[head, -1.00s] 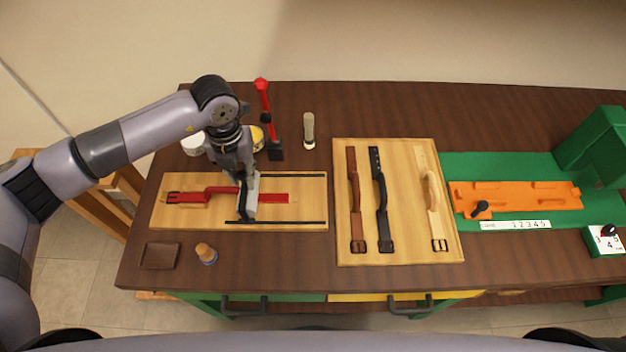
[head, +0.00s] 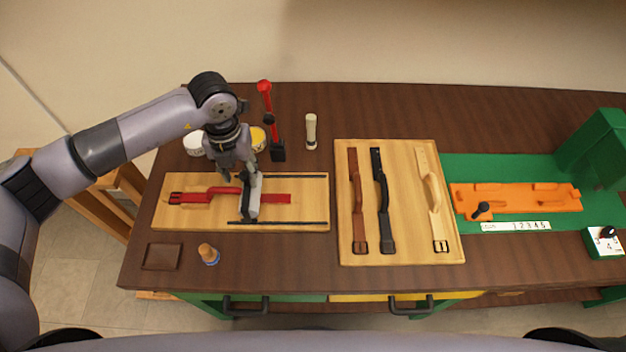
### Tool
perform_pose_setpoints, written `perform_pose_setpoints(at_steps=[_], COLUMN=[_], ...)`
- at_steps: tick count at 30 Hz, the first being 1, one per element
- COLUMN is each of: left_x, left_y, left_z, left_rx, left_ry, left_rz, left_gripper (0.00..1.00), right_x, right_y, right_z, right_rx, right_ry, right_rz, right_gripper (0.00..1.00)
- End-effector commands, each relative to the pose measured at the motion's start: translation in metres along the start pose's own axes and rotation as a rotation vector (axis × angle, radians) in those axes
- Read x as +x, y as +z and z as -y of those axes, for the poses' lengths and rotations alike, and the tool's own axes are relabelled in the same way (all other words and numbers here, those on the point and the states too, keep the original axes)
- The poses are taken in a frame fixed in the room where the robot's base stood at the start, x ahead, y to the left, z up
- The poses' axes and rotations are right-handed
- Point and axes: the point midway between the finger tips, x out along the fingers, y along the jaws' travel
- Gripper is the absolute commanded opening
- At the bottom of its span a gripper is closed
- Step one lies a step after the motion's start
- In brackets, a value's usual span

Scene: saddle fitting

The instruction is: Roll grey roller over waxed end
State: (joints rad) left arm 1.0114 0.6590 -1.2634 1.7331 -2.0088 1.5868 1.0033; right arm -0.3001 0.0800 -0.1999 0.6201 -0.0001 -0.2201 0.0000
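A red strap (head: 278,198) lies on the left wooden board (head: 307,205), with its dark buckle at the left. My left gripper (head: 246,174) points down over the middle of this board. It appears shut on a long grey piece, which looks like the grey roller (head: 254,198). The roller lies across the strap, with strap showing on both sides of it. The fingertips are small and partly hidden, and I cannot tell whether the roller presses on the strap. No wax shows clearly on the strap's end. My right gripper is not in view.
Two dark rails run along the board. White (head: 195,143) and yellow (head: 258,138) pots, a red-handled tool (head: 267,105) and a pale bottle (head: 311,131) stand behind. A brown tray (head: 162,256) and small bottle (head: 208,254) are in front. Another board (head: 400,250) holds straps.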

Motion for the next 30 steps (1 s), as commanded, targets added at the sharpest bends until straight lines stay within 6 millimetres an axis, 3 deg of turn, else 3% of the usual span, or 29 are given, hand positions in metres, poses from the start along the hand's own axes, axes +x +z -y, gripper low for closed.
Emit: perform_pose_setpoints(at_steps=[18, 30], left_x=[-0.051, -0.051], left_y=[0.000, -0.001], left_z=[0.001, 0.001], left_rx=[0.001, 0.001], left_ry=[-0.001, -0.001], left_rz=[0.000, -0.001], left_gripper=[0.40, 0.40], right_x=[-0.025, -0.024], right_y=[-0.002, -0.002], right_z=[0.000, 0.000], right_rx=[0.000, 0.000], right_ry=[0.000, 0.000], right_rz=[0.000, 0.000], right_gripper=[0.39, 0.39])
